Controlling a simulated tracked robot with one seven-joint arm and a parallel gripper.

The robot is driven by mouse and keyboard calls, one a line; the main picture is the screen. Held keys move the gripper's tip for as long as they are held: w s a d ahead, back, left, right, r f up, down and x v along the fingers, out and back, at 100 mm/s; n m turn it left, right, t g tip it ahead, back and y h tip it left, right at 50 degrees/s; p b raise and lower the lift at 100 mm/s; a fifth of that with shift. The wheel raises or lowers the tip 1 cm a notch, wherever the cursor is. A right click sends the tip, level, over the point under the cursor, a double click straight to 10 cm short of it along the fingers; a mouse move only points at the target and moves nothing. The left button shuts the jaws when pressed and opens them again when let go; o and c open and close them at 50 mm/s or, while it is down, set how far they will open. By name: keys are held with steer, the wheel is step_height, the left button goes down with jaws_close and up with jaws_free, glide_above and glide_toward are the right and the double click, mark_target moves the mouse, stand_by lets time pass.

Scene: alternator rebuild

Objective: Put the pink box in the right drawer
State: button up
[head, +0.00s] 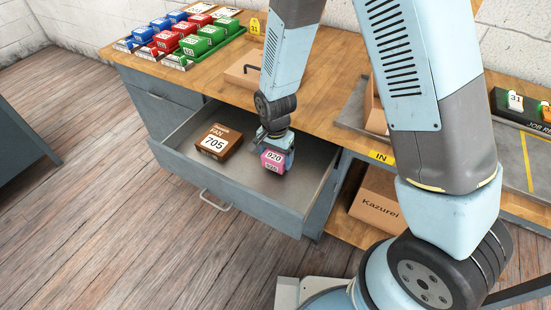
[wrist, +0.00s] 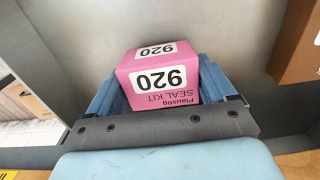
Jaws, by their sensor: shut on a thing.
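The pink box (head: 273,160), labelled 920 and Seal Kit, is between the fingers of my gripper (head: 276,148). In the wrist view the pink box (wrist: 162,82) sits between the blue fingers of my gripper (wrist: 165,95), which are shut on it. The drawer (head: 245,186) is pulled open below the bench, and the box is inside its outline, in its right half. Whether the box touches the drawer floor, I cannot tell. The box's lower part is partly hidden by the fingers in the wrist view.
A brown box (head: 218,142) labelled Fan 705 lies in the drawer, left of the pink box, with bare floor between. Blue, red and green boxes (head: 190,45) stand on the bench at the back left. A Kazurei carton (head: 378,202) sits on the shelf right of the drawer.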

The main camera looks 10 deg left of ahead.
mark_target(275, 155)
steer(key=shift+f, duration=0.95)
steer(key=shift+f, duration=0.1)
steer(key=o, duration=0.9)
steer(key=shift+c, duration=0.2)
step_height(275, 155, up, 12)
steer(key=shift+r, duration=0.1)
